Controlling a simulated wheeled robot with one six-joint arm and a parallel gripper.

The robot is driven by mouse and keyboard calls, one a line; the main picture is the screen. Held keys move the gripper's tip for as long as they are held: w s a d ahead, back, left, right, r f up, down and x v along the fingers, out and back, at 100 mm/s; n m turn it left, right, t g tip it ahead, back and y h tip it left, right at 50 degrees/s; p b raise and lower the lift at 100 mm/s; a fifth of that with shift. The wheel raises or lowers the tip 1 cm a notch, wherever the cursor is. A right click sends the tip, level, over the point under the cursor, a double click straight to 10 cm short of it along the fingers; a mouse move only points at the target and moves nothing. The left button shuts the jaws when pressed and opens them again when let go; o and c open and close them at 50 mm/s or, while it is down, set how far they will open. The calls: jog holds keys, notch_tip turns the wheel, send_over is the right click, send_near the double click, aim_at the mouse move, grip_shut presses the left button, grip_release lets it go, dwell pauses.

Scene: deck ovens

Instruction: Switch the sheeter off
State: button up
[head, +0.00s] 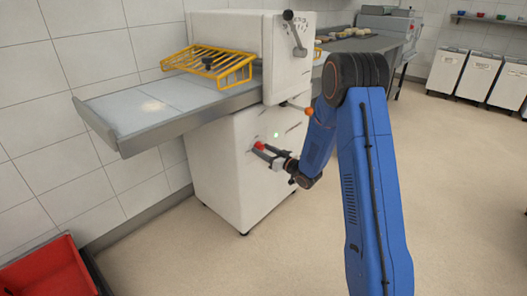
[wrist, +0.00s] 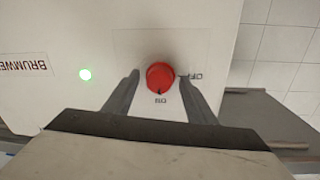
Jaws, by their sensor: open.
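The sheeter (head: 235,165) is a white machine with a grey table on its left side. Its red knob (wrist: 160,75) sits on the front panel, and it also shows in the head view (head: 259,146). The knob's dark pointer mark faces the ON label; the OFF label is to its right in the wrist view. My gripper (wrist: 158,80) is open, with one finger on each side of the knob. Gaps show between the fingers and the knob.
A yellow wire guard (head: 215,65) stands over the sheeter's table. A lever with an orange knob (head: 309,111) sticks out above my gripper. A red crate (head: 50,270) is at the lower left. The floor to the right is clear.

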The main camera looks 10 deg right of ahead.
jog(key=shift+c, duration=0.2)
jog(key=c, duration=1)
jog(key=n, duration=0.9)
jog(key=shift+y, duration=0.3)
jog(key=n, duration=0.4)
jog(key=shift+w+n, duration=0.1)
jog(key=shift+n, duration=0.2)
jog(key=n, duration=0.5)
jog(key=shift+y, duration=0.4)
